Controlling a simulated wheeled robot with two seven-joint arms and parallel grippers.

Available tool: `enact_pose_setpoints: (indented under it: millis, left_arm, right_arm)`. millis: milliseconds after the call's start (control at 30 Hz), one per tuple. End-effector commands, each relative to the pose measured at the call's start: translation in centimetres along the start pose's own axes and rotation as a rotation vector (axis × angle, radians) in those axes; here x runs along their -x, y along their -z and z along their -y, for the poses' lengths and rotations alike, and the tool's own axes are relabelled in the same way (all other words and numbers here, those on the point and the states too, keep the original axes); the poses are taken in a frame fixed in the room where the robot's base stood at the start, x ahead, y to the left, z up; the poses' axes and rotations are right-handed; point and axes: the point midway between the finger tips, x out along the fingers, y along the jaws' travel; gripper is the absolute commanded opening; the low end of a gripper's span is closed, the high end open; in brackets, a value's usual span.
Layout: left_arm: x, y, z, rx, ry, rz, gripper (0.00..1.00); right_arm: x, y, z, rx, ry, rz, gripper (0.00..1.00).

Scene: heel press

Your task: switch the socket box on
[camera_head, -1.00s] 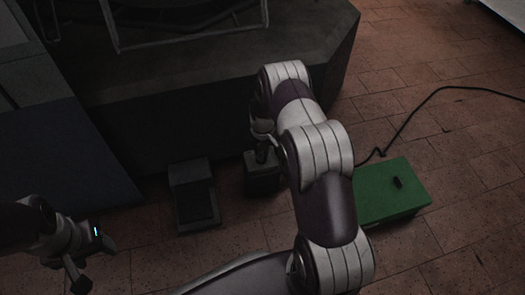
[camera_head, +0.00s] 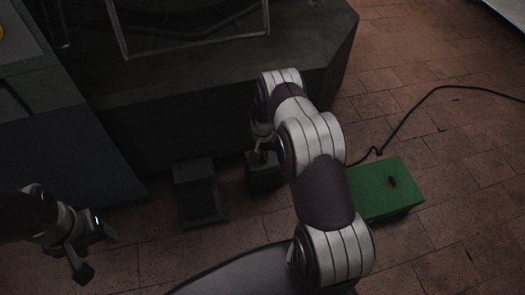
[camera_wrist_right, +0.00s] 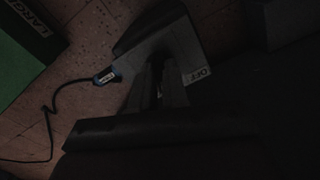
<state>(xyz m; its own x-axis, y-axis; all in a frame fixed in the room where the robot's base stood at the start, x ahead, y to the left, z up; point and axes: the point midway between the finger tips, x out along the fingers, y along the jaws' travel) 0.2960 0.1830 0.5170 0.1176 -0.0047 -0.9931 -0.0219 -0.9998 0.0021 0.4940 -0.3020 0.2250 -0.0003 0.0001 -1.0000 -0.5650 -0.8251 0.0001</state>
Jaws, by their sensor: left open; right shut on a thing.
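The socket box (camera_head: 262,179) is a small dark box on the floor in front of the dark machine. In the right wrist view the grey box (camera_wrist_right: 188,48) carries a white label reading OFF, and a blue plug with a dark cable (camera_wrist_right: 106,76) sits at its side. My right gripper (camera_head: 262,152) points down over the box, partly behind my own arm. In the wrist view its dark fingers (camera_wrist_right: 158,88) are shut on what looks like the box's switch handle, which is mostly hidden in shadow. My left gripper (camera_head: 97,252) is open and empty at the lower left.
A dark pedal-like block (camera_head: 198,192) stands left of the socket box. A green box (camera_head: 385,200) with a small dark part on top stands to the right, a black cable (camera_head: 410,118) behind it. The large dark machine (camera_head: 215,85) blocks the back. Brick floor is open at right.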

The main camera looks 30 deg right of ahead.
Motion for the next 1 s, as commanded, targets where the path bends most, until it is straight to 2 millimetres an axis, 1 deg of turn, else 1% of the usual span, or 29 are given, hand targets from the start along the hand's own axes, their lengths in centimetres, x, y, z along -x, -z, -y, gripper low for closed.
enact_pose_setpoints:
  millis: [200,433,667,1000]
  left_arm:
    - [0.59,0.07,0.0,0.0,0.0,0.0,0.6]
    - [0.81,0.1,0.0,0.0,0.0,0.0,0.6]
    - [0.87,0.1,0.0,0.0,0.0,0.0,0.6]
    - [0.87,0.1,0.0,0.0,0.0,0.0,0.6]
  right_arm:
    - [0.1,0.0,0.06,-0.137,0.0,0.0,0.0]
    - [0.04,0.01,0.1,-0.225,0.0,0.0,0.0]
    - [0.01,0.02,0.12,-0.26,0.0,0.0,0.0]
    - [0.0,0.02,0.12,-0.264,0.0,0.0,0.0]
